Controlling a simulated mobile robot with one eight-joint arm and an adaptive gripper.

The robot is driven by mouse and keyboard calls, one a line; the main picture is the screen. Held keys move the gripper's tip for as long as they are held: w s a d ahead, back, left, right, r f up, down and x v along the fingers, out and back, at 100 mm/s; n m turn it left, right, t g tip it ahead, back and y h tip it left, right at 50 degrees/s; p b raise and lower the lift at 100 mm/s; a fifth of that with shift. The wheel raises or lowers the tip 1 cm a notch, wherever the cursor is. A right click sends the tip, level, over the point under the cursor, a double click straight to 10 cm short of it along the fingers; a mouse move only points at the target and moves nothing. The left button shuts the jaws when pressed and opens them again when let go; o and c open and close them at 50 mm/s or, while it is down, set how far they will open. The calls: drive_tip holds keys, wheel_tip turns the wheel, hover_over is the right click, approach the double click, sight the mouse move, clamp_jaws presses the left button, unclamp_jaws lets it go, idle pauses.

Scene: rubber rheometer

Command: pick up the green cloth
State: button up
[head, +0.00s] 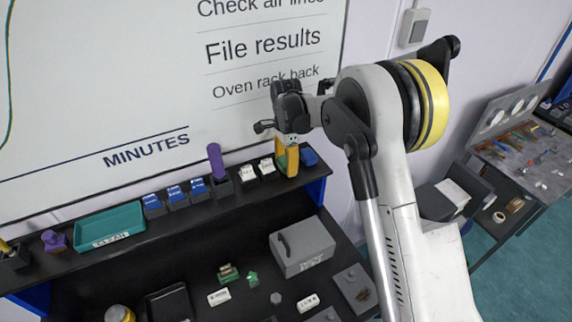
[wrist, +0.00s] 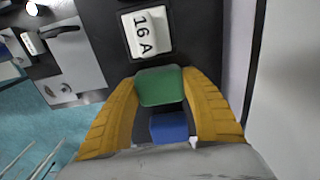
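The green cloth (wrist: 160,86) shows in the wrist view as a small rounded block between the tips of my gripper (wrist: 164,80). The yellow fingers lie close along its left and right sides. I cannot tell whether they press on it. In the head view my gripper (head: 288,160) points down at the shelf at the right end of the row, and its fingers hide most or all of the cloth.
A blue block (wrist: 169,127) is close beside the cloth and also shows in the head view (head: 308,157). A green tray (head: 110,228) is further left on the dark shelf. A grey box (head: 302,246) stands below.

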drive_tip(key=shift+r, duration=0.55)
wheel_tip(320, 180, up, 3)
drive_tip(key=shift+f+b, duration=0.15)
drive_tip(key=shift+b, duration=0.2)
drive_tip(key=s+d+r+b, duration=0.1)
drive_tip(key=s+d+r, duration=0.6)
drive_tip(key=s+d, duration=0.1)
drive_tip(key=shift+d+r, duration=0.15)
drive_tip(key=shift+d, duration=0.15)
drive_tip(key=shift+c, duration=0.5)
